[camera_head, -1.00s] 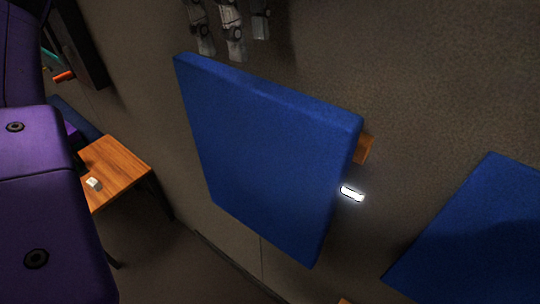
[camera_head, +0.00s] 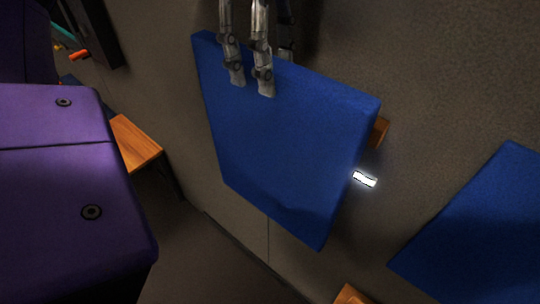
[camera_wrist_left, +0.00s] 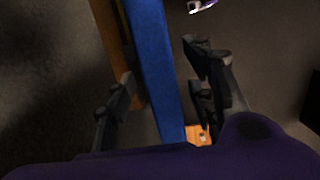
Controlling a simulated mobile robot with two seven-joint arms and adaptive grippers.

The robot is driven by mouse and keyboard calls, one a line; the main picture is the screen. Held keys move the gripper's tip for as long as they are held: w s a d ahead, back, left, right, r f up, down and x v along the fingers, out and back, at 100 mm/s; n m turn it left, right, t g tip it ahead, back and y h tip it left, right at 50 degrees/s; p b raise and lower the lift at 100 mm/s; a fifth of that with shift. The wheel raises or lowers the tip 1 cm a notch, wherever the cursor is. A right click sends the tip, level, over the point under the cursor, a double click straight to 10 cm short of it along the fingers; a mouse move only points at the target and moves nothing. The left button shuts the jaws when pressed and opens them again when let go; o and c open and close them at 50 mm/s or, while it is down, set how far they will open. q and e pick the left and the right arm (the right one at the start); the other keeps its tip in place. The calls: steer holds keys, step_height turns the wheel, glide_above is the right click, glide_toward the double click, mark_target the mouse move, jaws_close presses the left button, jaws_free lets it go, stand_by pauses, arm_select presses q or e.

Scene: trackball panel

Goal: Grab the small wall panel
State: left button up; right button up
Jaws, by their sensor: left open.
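The blue wall panel (camera_head: 285,150) hangs tilted in the middle of the head view, standing off the wall. My left gripper (camera_head: 266,68) is at its upper edge. Two fingers hang in front of the blue face and one shows behind the top edge. In the left wrist view the panel's narrow blue edge (camera_wrist_left: 158,60) runs between the open fingers of my left gripper (camera_wrist_left: 160,90), with a gap visible on each side. A wooden piece (camera_head: 380,132) sticks out behind the panel. My right gripper is not in view.
A second blue panel (camera_head: 480,225) is at the lower right. A small bright white strip (camera_head: 364,179) is beside the first panel's right edge. A wooden table (camera_head: 135,143) stands at the left. The grey wall (camera_head: 450,70) is close behind the panel.

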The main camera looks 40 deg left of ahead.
arm_select(q)
steer(key=shift+f, duration=0.25)
stand_by(0.3)
jaws_close()
stand_by(0.4)
